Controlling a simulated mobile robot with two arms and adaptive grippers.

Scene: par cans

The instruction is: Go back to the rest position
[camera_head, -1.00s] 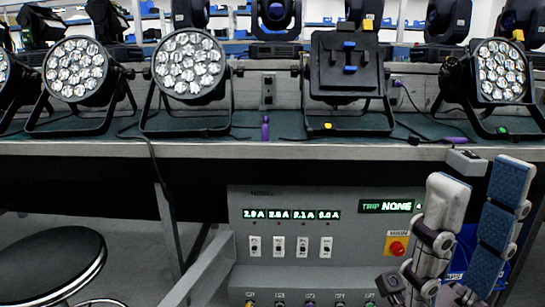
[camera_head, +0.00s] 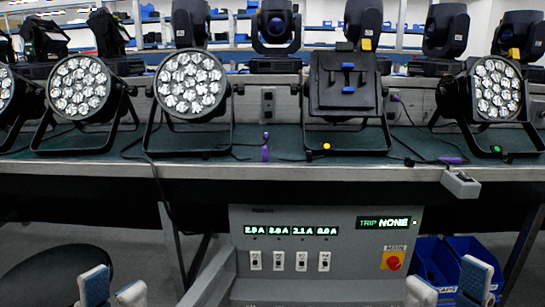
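My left gripper (camera_head: 113,289) shows at the bottom left edge. Its two pale fingertips stand apart with nothing between them. My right gripper (camera_head: 447,286) shows at the bottom right, its fingertips wide apart and empty. Both hands are cut off by the lower frame edge and touch nothing that I can see. The grey power panel (camera_head: 345,257) lies between them in the picture, with lit current readouts (camera_head: 290,231), several white switches (camera_head: 278,261) and a red knob on a yellow plate (camera_head: 393,262). Its trip display (camera_head: 384,223) reads NONE.
A long bench (camera_head: 270,170) holds several par cans (camera_head: 190,86). One fixture has a black cover (camera_head: 345,85). A small grey box (camera_head: 460,183) hangs at the bench's front edge. Blue bins (camera_head: 437,262) stand right of the panel. A black stool (camera_head: 56,275) stands lower left.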

